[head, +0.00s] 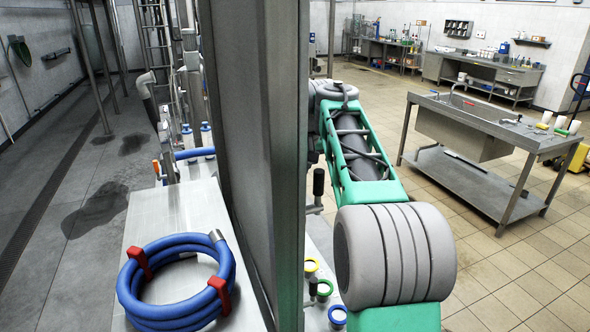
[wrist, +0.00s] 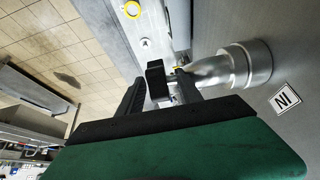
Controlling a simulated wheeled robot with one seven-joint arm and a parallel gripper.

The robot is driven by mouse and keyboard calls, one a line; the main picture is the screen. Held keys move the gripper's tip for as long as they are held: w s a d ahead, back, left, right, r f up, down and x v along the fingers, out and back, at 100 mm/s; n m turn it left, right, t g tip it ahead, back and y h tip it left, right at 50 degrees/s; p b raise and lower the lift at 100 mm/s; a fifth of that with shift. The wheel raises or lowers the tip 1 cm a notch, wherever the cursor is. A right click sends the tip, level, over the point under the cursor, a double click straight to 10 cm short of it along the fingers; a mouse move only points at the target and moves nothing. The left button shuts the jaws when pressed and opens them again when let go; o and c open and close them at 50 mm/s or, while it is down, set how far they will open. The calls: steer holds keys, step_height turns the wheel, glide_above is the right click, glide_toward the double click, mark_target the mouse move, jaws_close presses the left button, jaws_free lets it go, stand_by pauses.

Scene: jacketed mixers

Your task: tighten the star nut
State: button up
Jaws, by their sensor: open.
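My gripper (wrist: 159,80) is open in the wrist view, its two dark fingers apart and pointing toward the top of the picture. A black block-like part (wrist: 155,74) shows between the fingertips, with a pale metal piece behind it. I cannot tell whether this is the star nut or whether a finger touches it. A silver pipe fitting (wrist: 238,68) with a wide collar reaches in from the right, close to the right finger. In the head view my arm hides the gripper, and I cannot pick out a star nut there.
A grey metal panel (head: 245,120) stands upright left of my arm. A coiled blue hose (head: 130,290) lies on a steel surface. Yellow, green and blue rings (head: 338,316) sit beside my arm. A sink table (head: 460,118) stands right, with open tiled floor before it.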

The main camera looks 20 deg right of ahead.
steer(key=shift+r, duration=0.1)
steer(key=v, duration=0.7)
steer(key=shift+s+r, duration=0.2)
steer(key=shift+r, duration=0.1)
